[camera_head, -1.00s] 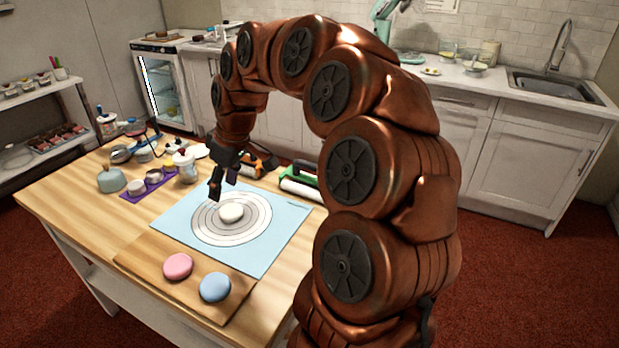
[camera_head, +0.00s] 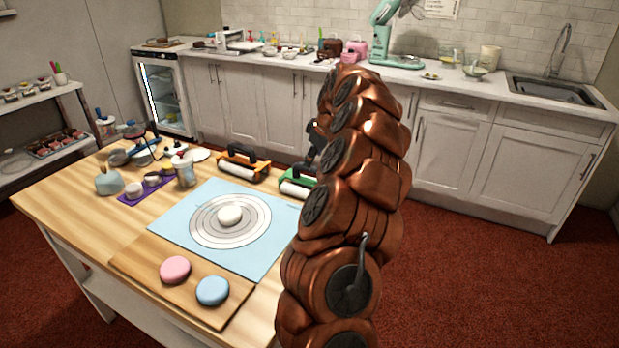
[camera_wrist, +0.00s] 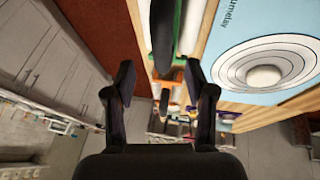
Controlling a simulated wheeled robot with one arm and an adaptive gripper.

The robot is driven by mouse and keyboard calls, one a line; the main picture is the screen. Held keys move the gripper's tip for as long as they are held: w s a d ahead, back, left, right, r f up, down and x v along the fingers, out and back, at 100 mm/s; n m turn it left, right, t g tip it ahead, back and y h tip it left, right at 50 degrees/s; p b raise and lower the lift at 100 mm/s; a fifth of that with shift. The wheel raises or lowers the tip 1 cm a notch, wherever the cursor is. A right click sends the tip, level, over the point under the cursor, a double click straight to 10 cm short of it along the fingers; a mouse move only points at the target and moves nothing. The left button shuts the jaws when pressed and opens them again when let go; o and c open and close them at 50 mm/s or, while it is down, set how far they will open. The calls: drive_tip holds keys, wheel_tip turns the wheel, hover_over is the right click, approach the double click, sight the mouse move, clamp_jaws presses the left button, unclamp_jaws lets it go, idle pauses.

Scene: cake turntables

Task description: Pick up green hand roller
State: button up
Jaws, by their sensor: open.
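The green hand roller (camera_head: 298,183) lies at the table's far right edge, beside the blue mat. It has a green frame, a white cylinder and a dark handle; my arm hides its right part. In the wrist view the green hand roller (camera_wrist: 181,28) is at the top centre, its black handle pointing between my fingers. My gripper (camera_wrist: 160,82) is open and empty, its two dark fingers apart. In the head view my gripper (camera_head: 314,142) shows as a dark shape above the roller, partly hidden by my arm.
An orange hand roller (camera_head: 243,165) lies left of the green one. The blue mat (camera_head: 262,262) bears a white round piece. A wooden board (camera_head: 206,314) with pink and blue rounds is in front. Jars and tools crowd the table's left end.

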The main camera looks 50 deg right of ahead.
sight(310, 179)
drive_tip(key=shift+p+x, duration=0.85)
drive_tip(key=shift+x, duration=2.4)
drive_tip(key=shift+a, duration=0.1)
drive_tip(key=shift+c, duration=0.3)
clamp_jaws()
